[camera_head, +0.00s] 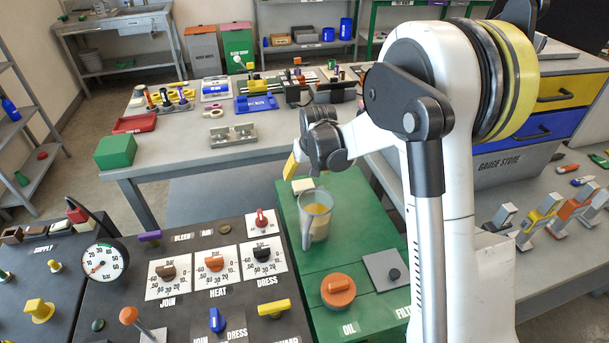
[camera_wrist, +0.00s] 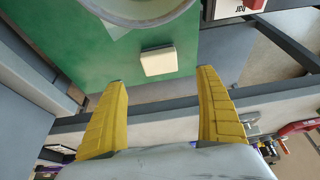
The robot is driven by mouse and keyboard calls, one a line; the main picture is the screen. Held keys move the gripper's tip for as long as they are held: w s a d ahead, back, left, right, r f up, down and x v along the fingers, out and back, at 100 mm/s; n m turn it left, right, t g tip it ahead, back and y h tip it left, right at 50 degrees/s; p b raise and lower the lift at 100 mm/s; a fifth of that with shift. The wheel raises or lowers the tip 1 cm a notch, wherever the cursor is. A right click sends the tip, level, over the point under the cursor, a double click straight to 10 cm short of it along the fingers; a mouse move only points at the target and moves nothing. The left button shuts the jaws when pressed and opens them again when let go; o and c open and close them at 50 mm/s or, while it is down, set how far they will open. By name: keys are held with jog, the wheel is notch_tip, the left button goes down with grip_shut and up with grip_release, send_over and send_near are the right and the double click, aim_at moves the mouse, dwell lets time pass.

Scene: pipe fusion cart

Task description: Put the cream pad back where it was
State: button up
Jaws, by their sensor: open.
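The cream pad (camera_head: 302,186) lies flat on the far end of the green cart top (camera_head: 288,215), just behind the clear jug (camera_head: 318,228). In the wrist view the cream pad (camera_wrist: 158,61) shows whole on the green surface, ahead of and between my fingertips. My gripper (camera_head: 292,165) hangs above the far end of the green top, close to the pad. In the wrist view my gripper (camera_wrist: 162,76) has its two yellow fingers wide apart with nothing between them. The exact height gap between fingers and pad is hard to judge.
The jug holds a yellowish content and stands close to the pad; its rim (camera_wrist: 140,18) shows in the wrist view. An orange OIL cap (camera_head: 338,290) and a grey plate with a dark knob (camera_head: 388,271) sit nearer. The dark control panel (camera_head: 190,235) borders the left side.

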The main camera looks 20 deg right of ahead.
jog(key=s+r+t, duration=0.1)
jog(key=s+r, duration=1.4)
jog(key=s, duration=0.1)
jog(key=s+t, duration=0.1)
jog(key=s, duration=1.5)
jog(key=shift+s+r+t, duration=0.2)
jog(key=shift+r+t, duration=0.05)
jog(key=shift+t, duration=0.05)
